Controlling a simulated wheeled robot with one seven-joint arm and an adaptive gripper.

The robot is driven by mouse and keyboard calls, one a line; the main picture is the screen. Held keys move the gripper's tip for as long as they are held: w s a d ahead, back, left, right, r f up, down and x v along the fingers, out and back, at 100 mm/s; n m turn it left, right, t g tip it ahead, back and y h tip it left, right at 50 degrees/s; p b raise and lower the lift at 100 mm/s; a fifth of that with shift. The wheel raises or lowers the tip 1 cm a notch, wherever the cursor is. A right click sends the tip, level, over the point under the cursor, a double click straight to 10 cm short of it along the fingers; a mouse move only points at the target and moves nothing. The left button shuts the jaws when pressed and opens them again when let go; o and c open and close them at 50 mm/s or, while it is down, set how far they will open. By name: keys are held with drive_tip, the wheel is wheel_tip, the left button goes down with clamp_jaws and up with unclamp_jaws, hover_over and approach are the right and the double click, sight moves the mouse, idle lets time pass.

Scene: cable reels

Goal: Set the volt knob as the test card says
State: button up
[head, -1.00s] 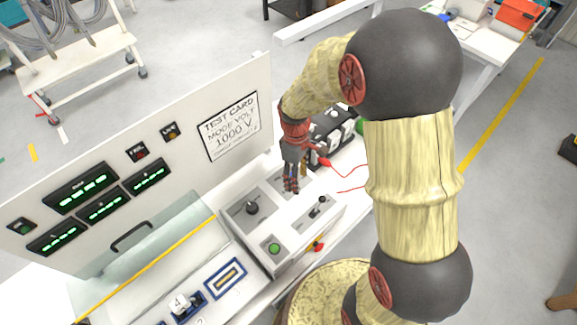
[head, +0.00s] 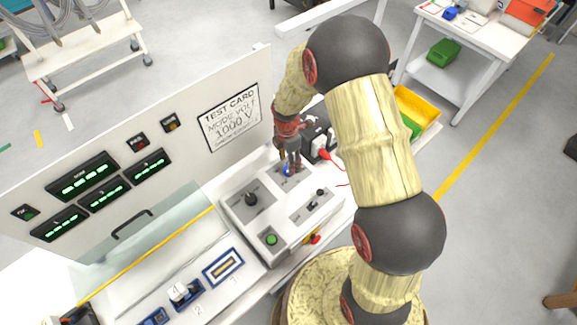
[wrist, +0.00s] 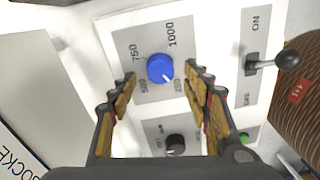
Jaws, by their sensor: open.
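The blue volt knob (wrist: 160,68) sits on a grey plate with marks reading 1000, 750, 500 and apparently 250. Its white pointer mark faces the lower right, toward the apparent 250. My gripper (wrist: 161,84) is open, with its fingertips on either side of the knob and not visibly touching it. In the head view my gripper (head: 291,168) points down over the knob (head: 287,170), partly hiding it. The test card (head: 229,117) on the white upright panel reads "MODE VOLT" and "1000 V"; its smallest line is unreadable.
A black knob (head: 251,199) and a black-balled lever (head: 319,193) share the white control box (head: 284,217), with a green button (head: 271,239) at its front. A black device (head: 315,132) with a red lead stands behind. A glass guard (head: 150,235) lies left.

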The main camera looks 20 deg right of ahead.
drive_tip(key=shift+f, duration=1.65)
drive_tip(key=shift+s, duration=0.1)
drive_tip(key=shift+c, duration=0.7)
drive_tip(key=c, duration=1)
